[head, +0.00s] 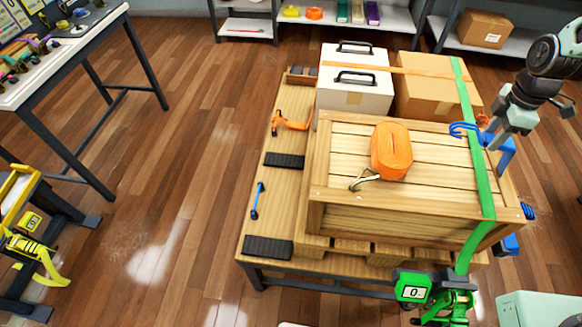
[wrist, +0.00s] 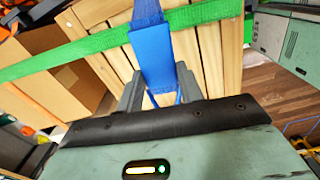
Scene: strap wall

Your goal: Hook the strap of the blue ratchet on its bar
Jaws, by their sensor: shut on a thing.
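My gripper (head: 497,138) is at the right, above the wooden crate, and shut on a blue strap end (head: 507,155). In the wrist view the flat blue piece (wrist: 150,55) sits between the two fingers. A blue hook (head: 462,130) shows left of my gripper, over the crate top near the green strap. A blue ratchet (head: 510,244) shows partly at the crate's right side, low down, with its mechanism mostly hidden. A slim blue bar (head: 258,200) lies on the left edge of the pallet table, between black pads.
A green strap (head: 475,150) runs over the load to a green ratchet (head: 430,290) at the front. The wooden crate (head: 350,150) carries an orange strap roll (head: 391,150). A white box (head: 355,95) and a cardboard box (head: 425,98) stand behind. Open floor lies left.

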